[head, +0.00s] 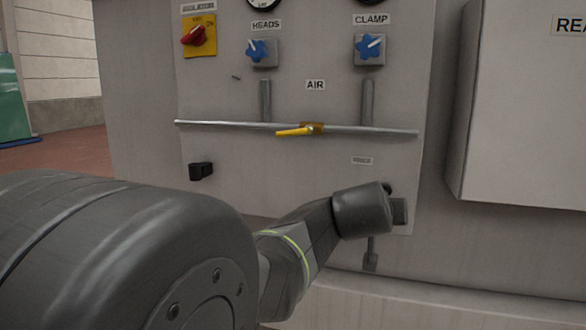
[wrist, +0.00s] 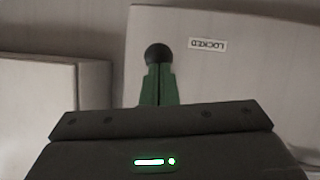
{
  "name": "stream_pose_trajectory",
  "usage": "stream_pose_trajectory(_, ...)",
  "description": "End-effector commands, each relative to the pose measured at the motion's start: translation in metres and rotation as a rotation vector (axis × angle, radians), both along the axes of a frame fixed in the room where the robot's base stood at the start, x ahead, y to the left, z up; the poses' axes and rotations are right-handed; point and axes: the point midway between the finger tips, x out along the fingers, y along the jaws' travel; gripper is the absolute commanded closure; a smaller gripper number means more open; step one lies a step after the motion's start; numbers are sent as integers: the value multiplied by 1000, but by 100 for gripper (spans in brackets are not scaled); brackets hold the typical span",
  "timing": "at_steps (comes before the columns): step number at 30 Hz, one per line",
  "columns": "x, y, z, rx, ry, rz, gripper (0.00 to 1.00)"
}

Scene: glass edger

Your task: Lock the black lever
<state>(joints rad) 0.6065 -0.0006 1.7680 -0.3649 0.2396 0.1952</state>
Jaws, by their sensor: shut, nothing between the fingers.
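In the wrist view, the round black knob of the black lever (wrist: 157,53) shows at the tips of my gripper (wrist: 159,70). My green fingers are shut together with nothing between them. The knob lies just beyond the fingertips; I cannot tell whether they touch it. The rest of the lever is hidden behind the fingers. A white label reading LOCKED (wrist: 208,45), upside down in this view, is on the panel to the right of the knob. In the head view, my wrist is at the lower right of the panel and hides the fingertips.
The grey panel (head: 230,95) carries a red rotary switch (head: 197,34), two blue knobs (head: 258,50) (head: 370,46), and a yellow AIR lever (head: 296,131) on a horizontal pipe (head: 225,124). A black block (head: 201,171) sits at the lower left. A white box (head: 525,120) juts out at right.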

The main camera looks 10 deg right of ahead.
Motion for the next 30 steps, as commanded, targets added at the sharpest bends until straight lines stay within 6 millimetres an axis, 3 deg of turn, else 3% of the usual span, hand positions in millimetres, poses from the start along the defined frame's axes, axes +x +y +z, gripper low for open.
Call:
stream_pose_trajectory(9,3,-7,-24,0,0,1,100)
stream_pose_trajectory(30,5,-8,-29,2,1,1,100)
